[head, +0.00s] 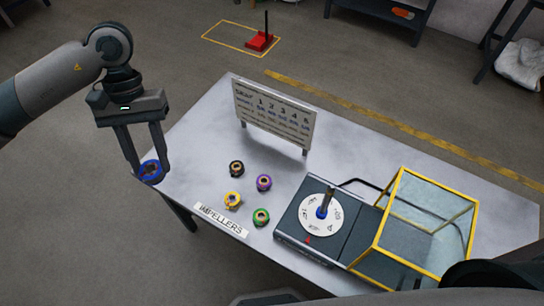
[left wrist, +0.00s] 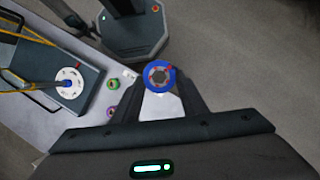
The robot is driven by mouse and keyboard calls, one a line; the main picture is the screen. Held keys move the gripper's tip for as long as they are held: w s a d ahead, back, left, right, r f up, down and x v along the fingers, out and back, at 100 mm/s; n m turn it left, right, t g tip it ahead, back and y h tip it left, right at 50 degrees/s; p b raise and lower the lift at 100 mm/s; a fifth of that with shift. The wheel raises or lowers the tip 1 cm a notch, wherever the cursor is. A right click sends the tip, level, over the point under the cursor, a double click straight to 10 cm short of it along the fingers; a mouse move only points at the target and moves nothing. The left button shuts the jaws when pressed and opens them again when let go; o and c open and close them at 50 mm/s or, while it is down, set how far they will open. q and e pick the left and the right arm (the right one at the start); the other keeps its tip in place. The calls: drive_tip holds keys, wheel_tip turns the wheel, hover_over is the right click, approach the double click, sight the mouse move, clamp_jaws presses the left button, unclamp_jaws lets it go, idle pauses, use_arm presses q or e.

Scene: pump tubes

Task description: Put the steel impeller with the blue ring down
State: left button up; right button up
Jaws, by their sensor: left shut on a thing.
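The steel impeller with the blue ring (head: 151,173) is held between the fingertips of my left gripper (head: 150,164), at the table's left edge in the head view. In the left wrist view the impeller (left wrist: 159,76) shows face-on between the fingers (left wrist: 160,92), its blue ring around a grey centre. Its height above the table is hard to tell. A turntable device with a white disc (head: 321,213) stands on the table (head: 200,150). The disc has a central post with blue at its base. My right gripper does not show.
A sign board (head: 274,116) stands at the back. A yellow-framed clear box (head: 428,225) is at the right. The table's left part is bare.

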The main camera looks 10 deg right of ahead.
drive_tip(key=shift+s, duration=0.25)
